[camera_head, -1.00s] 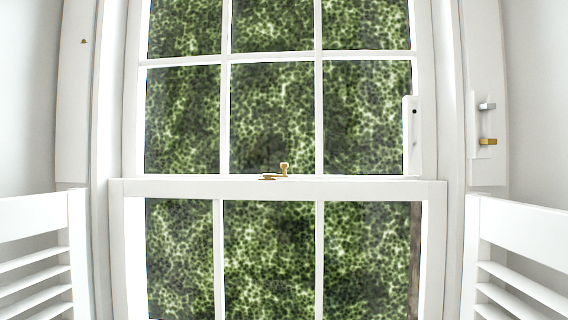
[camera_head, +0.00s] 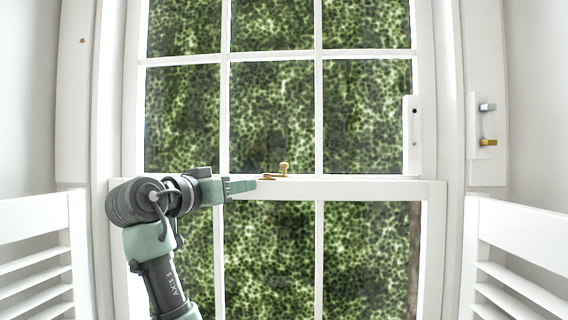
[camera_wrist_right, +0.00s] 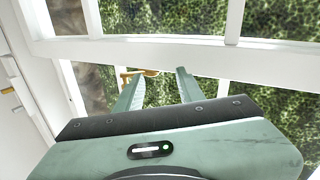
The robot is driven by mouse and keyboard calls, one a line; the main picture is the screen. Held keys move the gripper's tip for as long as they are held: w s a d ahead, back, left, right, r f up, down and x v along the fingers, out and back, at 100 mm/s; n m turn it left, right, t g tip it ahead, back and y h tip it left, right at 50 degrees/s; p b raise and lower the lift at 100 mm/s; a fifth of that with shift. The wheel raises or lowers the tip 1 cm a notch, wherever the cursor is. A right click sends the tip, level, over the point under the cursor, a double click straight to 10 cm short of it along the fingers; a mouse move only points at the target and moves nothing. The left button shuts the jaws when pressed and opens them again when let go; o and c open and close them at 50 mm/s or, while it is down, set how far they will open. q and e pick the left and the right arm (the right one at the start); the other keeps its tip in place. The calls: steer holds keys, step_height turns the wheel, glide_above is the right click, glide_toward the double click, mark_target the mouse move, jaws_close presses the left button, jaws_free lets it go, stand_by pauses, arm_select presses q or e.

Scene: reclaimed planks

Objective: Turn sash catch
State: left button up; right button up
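The brass sash catch (camera_head: 270,178) sits on top of the meeting rail (camera_head: 370,188) of the white window, near its middle. Its small upright knob (camera_head: 284,168) is at its right end. My right gripper (camera_head: 255,184) comes in from the left along the rail, with its fingertips just left of the catch. In the right wrist view, my right gripper (camera_wrist_right: 160,74) has its two green fingers spread, with nothing held. The brass catch (camera_wrist_right: 136,73) shows there between and beyond the fingertips, partly behind the left finger. My left gripper is not in view.
White louvred shutters stand at the left (camera_head: 35,265) and right (camera_head: 515,265). A white upright handle (camera_head: 411,140) is on the right of the upper sash. A plate with silver and brass levers (camera_head: 487,142) is on the right wall. The rail right of the catch is clear.

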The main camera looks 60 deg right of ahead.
mark_target(282, 164)
steer(key=s+d+r+m+g, duration=0.1)
steer(key=s+r+m+g, duration=0.2)
steer(key=s+r, duration=0.25)
steer(key=shift+y, duration=0.3)
steer(key=d+p, duration=0.1)
steer(key=d, duration=0.1)
steer(key=s+d, duration=0.1)
steer(key=d, duration=0.2)
steer(key=d+p, duration=0.1)
steer(key=d, duration=0.1)
steer(key=shift+s+d+f+p, duration=0.2)
steer(key=shift+d+f+p, duration=0.1)
steer(key=shift+d+f, duration=0.1)
jaws_close()
